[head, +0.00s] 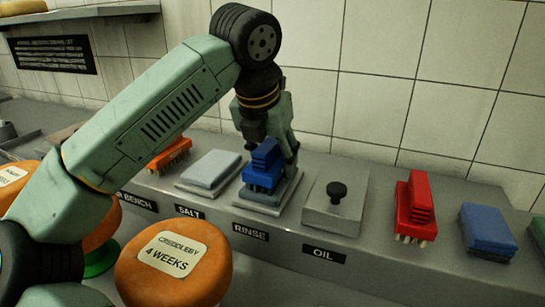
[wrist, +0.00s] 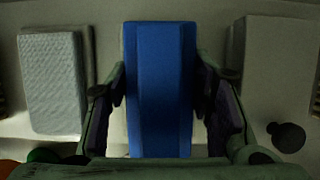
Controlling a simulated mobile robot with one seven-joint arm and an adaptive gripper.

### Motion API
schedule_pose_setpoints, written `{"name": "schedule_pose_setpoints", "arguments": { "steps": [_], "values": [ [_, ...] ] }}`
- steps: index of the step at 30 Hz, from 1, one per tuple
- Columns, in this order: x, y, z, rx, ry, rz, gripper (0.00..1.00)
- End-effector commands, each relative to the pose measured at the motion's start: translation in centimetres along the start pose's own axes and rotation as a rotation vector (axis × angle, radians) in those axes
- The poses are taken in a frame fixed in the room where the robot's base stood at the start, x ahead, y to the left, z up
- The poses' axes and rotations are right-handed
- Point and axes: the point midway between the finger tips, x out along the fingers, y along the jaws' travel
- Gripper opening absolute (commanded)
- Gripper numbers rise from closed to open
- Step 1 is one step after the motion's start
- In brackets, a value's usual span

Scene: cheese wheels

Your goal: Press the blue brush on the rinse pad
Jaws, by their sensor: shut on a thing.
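The blue brush (head: 262,170) is held upright in my gripper (head: 270,150), bristle side down, over the rinse pad (head: 284,197) behind the RINSE label. The brush covers most of the pad, and I cannot tell whether its bristles touch it. In the wrist view the blue brush (wrist: 160,90) fills the middle, with the fingers of my gripper (wrist: 162,105) on both sides of it. The pad under the brush is hidden there.
The salt pad (head: 212,168) lies to the left and the oil box with a dark knob (head: 337,192) to the right. An orange cheese wheel (head: 173,275) is in front.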

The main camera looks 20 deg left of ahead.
Motion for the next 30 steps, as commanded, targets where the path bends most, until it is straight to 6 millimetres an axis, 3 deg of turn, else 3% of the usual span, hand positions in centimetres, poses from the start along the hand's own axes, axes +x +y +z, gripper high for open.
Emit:
{"name": "schedule_pose_setpoints", "arguments": {
  "steps": [17,30],
  "values": [
    [0.0,0.0,-0.1,0.000,0.005,-0.001,0.25],
    [-3.2,0.0,1.3,0.000,0.002,-0.001,0.25]
  ]
}}
